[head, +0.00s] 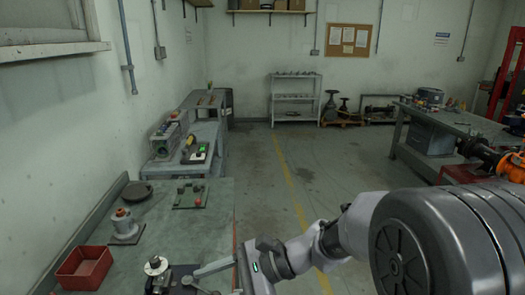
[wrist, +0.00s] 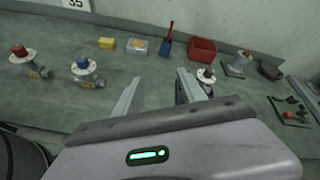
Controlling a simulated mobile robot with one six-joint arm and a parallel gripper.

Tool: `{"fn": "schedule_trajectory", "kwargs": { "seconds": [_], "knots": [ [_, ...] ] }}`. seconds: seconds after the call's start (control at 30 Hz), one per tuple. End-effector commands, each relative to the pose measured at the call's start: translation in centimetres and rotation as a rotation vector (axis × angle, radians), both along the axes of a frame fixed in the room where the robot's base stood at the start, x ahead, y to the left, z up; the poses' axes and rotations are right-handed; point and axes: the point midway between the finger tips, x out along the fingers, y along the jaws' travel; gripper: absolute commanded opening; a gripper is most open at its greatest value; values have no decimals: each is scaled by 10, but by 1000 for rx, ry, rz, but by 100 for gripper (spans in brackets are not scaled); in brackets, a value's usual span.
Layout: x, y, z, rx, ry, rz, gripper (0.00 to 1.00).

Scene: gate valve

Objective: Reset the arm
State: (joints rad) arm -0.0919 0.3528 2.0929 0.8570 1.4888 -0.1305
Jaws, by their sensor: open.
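My gripper (head: 204,277) is over the near bench at the bottom of the head view. In the wrist view my gripper (wrist: 160,88) is open, with its two fingers apart and nothing held between them. A valve with a white top (wrist: 206,74) stands on the bench just beyond the right finger, which partly hides it. In the head view this white-topped valve (head: 156,265) is left of my fingers. A valve with a blue knob (wrist: 83,66) and one with a red knob (wrist: 22,54) stand to the left in the wrist view.
The green bench (head: 215,215) carries a red bin (head: 84,268), a grey fitting with a red top (head: 124,224), a dark disc (head: 136,191) and a green plate with red parts (head: 190,196). A yellow box (wrist: 106,43) stands near the wall. Open floor (head: 300,170) lies beyond.

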Motion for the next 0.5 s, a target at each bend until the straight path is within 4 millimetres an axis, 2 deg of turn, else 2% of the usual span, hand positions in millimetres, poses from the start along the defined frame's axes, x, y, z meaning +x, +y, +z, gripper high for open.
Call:
{"fn": "schedule_trajectory", "kwargs": {
  "seconds": [0.03, 0.2, 0.3, 0.4, 0.5],
  "knots": [
    [-21, -16, 12, -82, -92, 40, 48],
    [-84, -89, 25, -440, -437, 165, 48],
    [-108, -137, 27, -657, -635, 207, 48],
    [-123, -176, 31, -844, -796, 232, 48],
    [-131, -203, 35, -972, -904, 243, 48]
  ]
}}
